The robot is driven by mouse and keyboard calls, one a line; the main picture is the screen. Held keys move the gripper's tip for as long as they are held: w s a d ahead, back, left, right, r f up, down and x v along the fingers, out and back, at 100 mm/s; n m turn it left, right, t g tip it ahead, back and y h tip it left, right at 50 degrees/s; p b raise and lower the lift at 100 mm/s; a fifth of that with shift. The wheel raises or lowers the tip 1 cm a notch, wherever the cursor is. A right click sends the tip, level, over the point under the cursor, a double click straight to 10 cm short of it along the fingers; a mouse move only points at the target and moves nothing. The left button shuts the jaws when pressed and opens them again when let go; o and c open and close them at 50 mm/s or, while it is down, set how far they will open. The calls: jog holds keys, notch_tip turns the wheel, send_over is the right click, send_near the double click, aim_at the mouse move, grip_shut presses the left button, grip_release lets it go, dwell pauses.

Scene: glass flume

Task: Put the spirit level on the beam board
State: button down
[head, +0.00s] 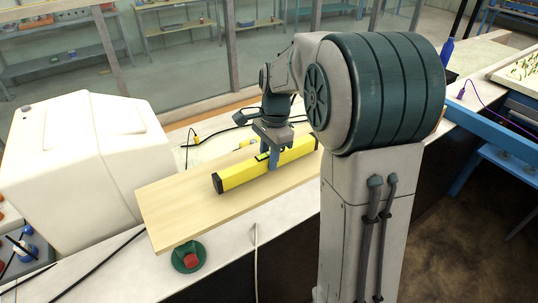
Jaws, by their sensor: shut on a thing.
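The yellow spirit level (240,174) with black end caps is over the pale wooden beam board (190,215) in the head view. It lies roughly along the board's length. My gripper (270,158) is shut on the spirit level near its middle, coming down from above. I cannot tell whether the level's underside touches the board or is slightly above it. The right end of the level and of the board are hidden behind my arm.
A white box-shaped unit (75,155) stands left of the board. A green round base with a red part (190,258) is at the board's near left corner. Black cables run over the white bench (125,275). A glass wall (180,60) stands behind.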

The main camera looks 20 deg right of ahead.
jog(key=shift+f, duration=0.3)
jog(key=c, duration=1.1)
grip_release()
jog(key=shift+f, duration=0.1)
notch_tip(320, 180, up, 12)
jog(key=d+f+b, duration=0.1)
jog(key=shift+s+a+f+n+t+h, duration=0.25)
jog(key=shift+s+f+n+t, duration=0.7)
jog(key=shift+s+n, duration=1.95)
jog(key=shift+s+a+f+n+t+h, duration=0.2)
jog(key=shift+s+f+n+t, duration=0.3)
jog(key=shift+s+f+n, duration=2.25)
jog(key=shift+s+a+r+n+t+h, duration=0.25)
jog(key=shift+s+n+t, duration=0.9)
jog(key=shift+s, duration=3.4)
